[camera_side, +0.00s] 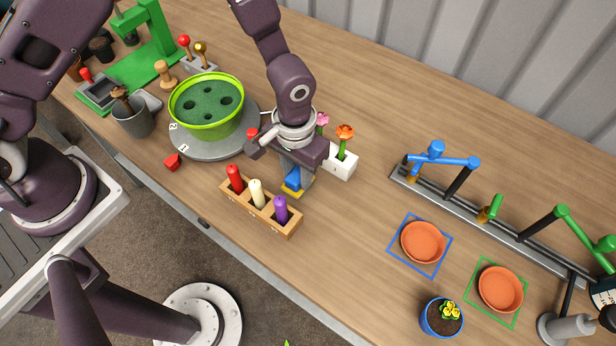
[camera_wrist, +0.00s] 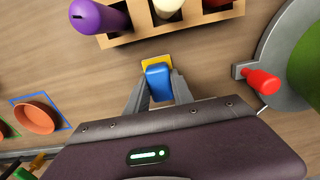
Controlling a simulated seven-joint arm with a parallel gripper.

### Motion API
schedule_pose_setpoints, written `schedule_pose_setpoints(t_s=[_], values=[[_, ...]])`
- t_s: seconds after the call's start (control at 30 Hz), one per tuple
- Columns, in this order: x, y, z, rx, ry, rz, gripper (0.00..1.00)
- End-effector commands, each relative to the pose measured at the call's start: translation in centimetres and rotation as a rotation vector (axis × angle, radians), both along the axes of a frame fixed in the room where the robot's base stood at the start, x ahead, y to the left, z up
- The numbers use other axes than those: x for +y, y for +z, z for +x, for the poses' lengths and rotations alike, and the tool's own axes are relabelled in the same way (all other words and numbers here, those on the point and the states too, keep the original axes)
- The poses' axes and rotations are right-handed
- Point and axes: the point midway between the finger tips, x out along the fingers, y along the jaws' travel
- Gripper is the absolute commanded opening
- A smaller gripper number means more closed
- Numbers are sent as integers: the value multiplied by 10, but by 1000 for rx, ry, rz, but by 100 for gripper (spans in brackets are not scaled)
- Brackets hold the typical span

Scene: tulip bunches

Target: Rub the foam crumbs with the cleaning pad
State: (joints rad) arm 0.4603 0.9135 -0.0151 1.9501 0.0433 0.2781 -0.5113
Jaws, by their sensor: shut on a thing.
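The cleaning pad (camera_side: 292,189) has a blue grip and a yellow base. It sits just behind the wooden candle rack, at or very near the tabletop; I cannot tell whether it touches. It also shows in the wrist view (camera_wrist: 158,83), upright between my two fingers. My gripper (camera_side: 298,178) points down and is shut on the blue grip. I cannot make out any foam crumbs in either view; the pad and gripper may hide them. Green foam with dark holes fills the bright green bowl (camera_side: 206,125) on the left.
The wooden rack (camera_side: 262,213) with red, cream and purple candles stands close in front. A white flower box (camera_side: 341,166) is close on the right. The grey turntable (camera_side: 187,150) bears the bowl. Bare table lies toward the orange saucers (camera_side: 423,241).

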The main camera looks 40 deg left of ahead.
Motion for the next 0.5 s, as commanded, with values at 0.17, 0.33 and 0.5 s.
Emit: schedule_pose_setpoints(t_s=[0.17,0.33,0.5], values=[[17,0,0,1,2,1,0],[32,0,0,1,1,1,0],[41,4,0,-1,0,0,0]])
